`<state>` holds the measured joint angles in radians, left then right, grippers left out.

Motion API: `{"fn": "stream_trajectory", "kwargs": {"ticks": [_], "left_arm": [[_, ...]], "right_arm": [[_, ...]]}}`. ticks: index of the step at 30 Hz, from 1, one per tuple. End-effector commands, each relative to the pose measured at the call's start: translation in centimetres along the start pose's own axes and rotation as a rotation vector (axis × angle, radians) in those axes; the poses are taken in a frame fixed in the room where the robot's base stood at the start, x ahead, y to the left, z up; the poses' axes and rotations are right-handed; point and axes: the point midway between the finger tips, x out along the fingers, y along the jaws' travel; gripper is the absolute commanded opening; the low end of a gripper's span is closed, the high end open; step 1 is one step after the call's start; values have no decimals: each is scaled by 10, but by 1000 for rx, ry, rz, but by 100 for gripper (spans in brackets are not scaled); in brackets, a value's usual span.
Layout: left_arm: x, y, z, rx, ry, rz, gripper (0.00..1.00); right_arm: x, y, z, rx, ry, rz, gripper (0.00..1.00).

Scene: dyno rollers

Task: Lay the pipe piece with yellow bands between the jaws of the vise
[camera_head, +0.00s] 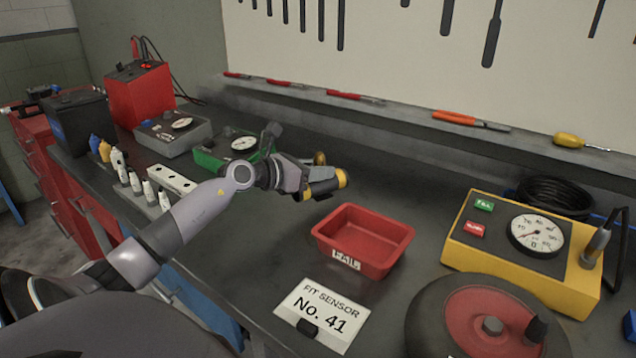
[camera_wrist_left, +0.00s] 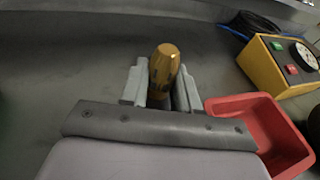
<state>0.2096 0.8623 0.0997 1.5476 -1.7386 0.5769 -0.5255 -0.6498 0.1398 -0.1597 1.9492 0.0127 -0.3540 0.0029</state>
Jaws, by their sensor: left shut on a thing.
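My left gripper (camera_head: 318,184) is above the bench, behind the red tray. It is shut on the pipe piece with yellow bands (camera_head: 342,178), a short dark piece with yellow at its end, partly hidden by the fingers. In the left wrist view a golden yellow end (camera_wrist_left: 164,64) stands up between the grey fingers of my left gripper (camera_wrist_left: 160,90). I cannot make out the vise clearly in either view. My right gripper is not in view.
A red tray (camera_head: 322,238) stands just in front of the held piece. A yellow gauge box (camera_head: 456,246) and a round dark-and-red device (camera_head: 455,308) are at the right. Small bottles (camera_head: 122,165) and gauge boxes (camera_head: 160,140) stand at the left. The bench behind the tray is clear.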

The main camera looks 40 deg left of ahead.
Motion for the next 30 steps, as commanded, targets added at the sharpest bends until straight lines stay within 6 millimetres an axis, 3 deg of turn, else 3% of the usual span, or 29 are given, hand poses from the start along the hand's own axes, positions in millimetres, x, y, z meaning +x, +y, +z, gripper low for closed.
{"fn": "stream_trajectory", "kwargs": {"ticks": [6,17,18,19,20,30], "left_arm": [[6,1,-27,-3,-5,1,0],[7,1,-31,1,-4,1,0],[7,1,-32,0,1,0,43],[7,1,-32,0,1,0,53],[7,1,-32,0,2,0,57],[6,1,-30,0,2,0,57]], "right_arm": [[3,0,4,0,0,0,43],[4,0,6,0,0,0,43],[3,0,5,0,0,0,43],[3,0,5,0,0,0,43],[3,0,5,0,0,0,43],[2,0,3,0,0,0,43]]}}
